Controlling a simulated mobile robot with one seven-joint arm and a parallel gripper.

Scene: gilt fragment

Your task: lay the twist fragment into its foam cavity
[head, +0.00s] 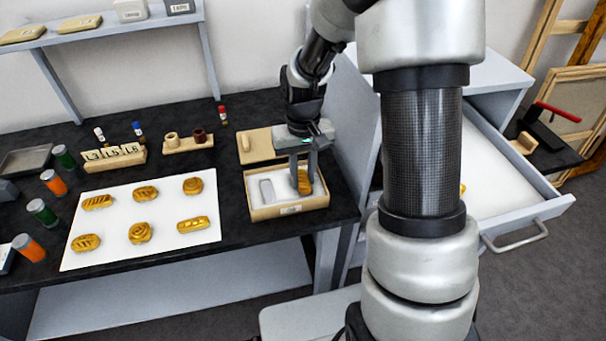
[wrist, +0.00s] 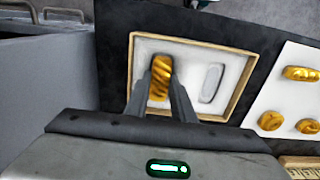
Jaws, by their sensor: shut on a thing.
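The twist fragment, a gold piece with slanting ridges, is between the fingers of my gripper (head: 303,180) in the head view. The fragment (wrist: 161,76) shows more clearly in the wrist view, with a finger on each side. It is over the left part of the white foam in the wrist view. The foam lies in a tan-rimmed box (head: 292,212). An empty grey elongated cavity (wrist: 211,83) shows beside the fragment. Whether the fragment touches the foam, and what lies under it, I cannot tell.
A white mat (head: 140,240) with several gold fragments lies left of the box. A tan board (head: 257,146) lies behind the box. An open drawer (head: 505,190) is at the right, with a gold piece partly hidden by my arm. Colored jars stand far left.

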